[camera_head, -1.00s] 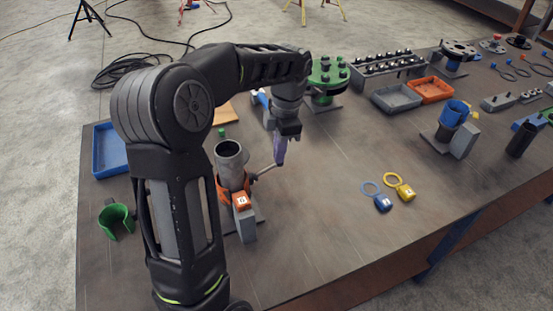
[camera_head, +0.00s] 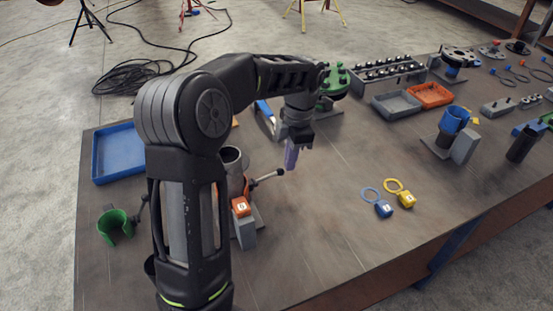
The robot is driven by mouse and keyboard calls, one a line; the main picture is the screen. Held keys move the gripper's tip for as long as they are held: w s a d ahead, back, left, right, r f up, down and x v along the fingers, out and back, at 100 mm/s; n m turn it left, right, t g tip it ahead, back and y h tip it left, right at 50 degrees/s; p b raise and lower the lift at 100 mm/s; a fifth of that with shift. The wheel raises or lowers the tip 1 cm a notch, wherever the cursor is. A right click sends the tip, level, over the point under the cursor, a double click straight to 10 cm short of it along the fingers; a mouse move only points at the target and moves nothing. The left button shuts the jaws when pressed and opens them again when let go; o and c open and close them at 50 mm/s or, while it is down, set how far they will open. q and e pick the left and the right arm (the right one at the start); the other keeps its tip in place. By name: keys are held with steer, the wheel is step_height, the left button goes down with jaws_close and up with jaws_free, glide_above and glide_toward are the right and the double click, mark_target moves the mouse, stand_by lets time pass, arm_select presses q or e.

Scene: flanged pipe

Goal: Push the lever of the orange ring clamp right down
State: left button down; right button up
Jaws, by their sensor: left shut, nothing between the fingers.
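The orange ring clamp (camera_head: 241,205) sits around a grey upright pipe (camera_head: 233,160) on the table, partly hidden behind my left arm. Its dark lever (camera_head: 265,178) sticks out to the right, rising slightly in the picture to a pale knob at its end. My left gripper (camera_head: 291,160) is shut and empty, its purple-grey fingers pointing down just right of and above the knob. A small gap shows between fingertips and knob; I cannot tell their depth. My right gripper is not in view.
A grey block (camera_head: 246,233) stands in front of the clamp. Blue (camera_head: 383,207) and yellow (camera_head: 405,199) tagged rings lie to the right. A green half clamp (camera_head: 116,226) and blue tray (camera_head: 117,153) are left. The table between lever and rings is clear.

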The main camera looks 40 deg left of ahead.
arm_select(q)
steer(key=shift+d+r, duration=0.1)
step_height(320, 180, up, 8)
steer(key=p, duration=0.5)
steer(key=shift+w+d+p, duration=0.25)
steer(key=shift+p, duration=0.1)
steer(key=shift+f, duration=0.25)
